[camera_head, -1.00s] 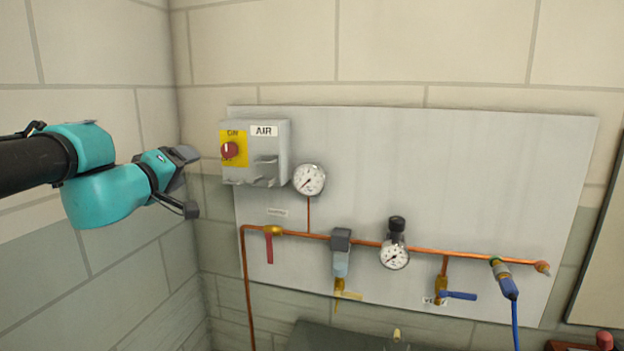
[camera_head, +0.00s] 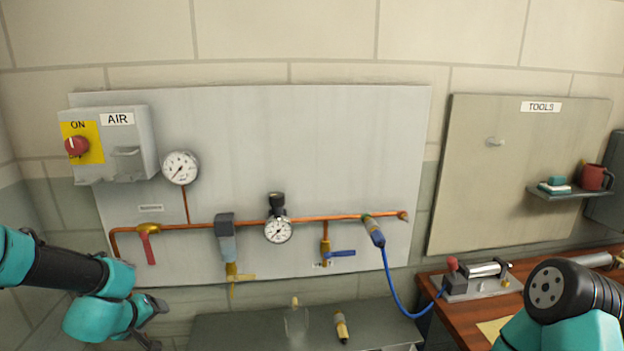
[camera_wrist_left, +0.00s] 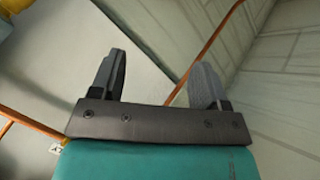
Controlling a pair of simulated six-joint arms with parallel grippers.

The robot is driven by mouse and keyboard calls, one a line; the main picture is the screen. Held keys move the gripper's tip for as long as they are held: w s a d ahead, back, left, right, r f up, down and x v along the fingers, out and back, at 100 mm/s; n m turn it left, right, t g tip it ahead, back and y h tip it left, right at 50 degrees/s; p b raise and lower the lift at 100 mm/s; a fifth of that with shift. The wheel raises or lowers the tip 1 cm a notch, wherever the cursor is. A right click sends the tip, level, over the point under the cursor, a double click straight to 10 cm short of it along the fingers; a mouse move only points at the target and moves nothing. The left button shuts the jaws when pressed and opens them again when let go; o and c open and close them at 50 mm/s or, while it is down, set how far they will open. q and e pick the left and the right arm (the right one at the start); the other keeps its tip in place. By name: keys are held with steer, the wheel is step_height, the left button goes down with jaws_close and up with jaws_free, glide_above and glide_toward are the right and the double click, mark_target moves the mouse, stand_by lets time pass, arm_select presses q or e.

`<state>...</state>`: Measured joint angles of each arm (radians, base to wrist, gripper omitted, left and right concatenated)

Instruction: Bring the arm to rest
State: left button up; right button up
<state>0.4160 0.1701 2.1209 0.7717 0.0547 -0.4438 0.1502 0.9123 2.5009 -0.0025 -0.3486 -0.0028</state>
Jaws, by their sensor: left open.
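My left arm (camera_head: 70,275) is teal and black and comes in from the left edge in the head view. My left gripper (camera_head: 158,325) is low at the left, in front of the wall below the pipe panel, and holds nothing. In the left wrist view the left gripper (camera_wrist_left: 160,85) shows two dark fingers spread apart with nothing between them. Part of my right arm (camera_head: 565,300), teal with a black joint, shows at the lower right of the head view. My right gripper is out of view.
A grey panel (camera_head: 330,130) carries an AIR switch box (camera_head: 120,160), gauges, copper pipe (camera_head: 190,226) and valves. A blue hose (camera_head: 393,290) runs down to a wooden bench (camera_head: 440,283) with a clamp-like device (camera_head: 480,280). A grey surface (camera_head: 250,330) bears a yellow-black fitting (camera_head: 341,325).

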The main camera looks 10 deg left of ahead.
arm_select(q)
steer(key=s+d+f+m+g+h, duration=0.1)
steer(key=s+d+f+m+g, duration=0.1)
steer(key=d+f, duration=0.6)
steer(key=s+d+f+m+g+h, duration=0.15)
steer(key=d+f, duration=0.35)
steer(key=f, duration=0.6)
steer(key=s+d+f+m+g+h, duration=0.1)
steer(key=s+d+f+m+g, duration=0.3)
steer(key=s+d+f, duration=0.5)
step_height(320, 180, down, 2)
steer(key=d, duration=0.3)
steer(key=shift+f+m, duration=0.25)
steer(key=shift+m, duration=0.1)
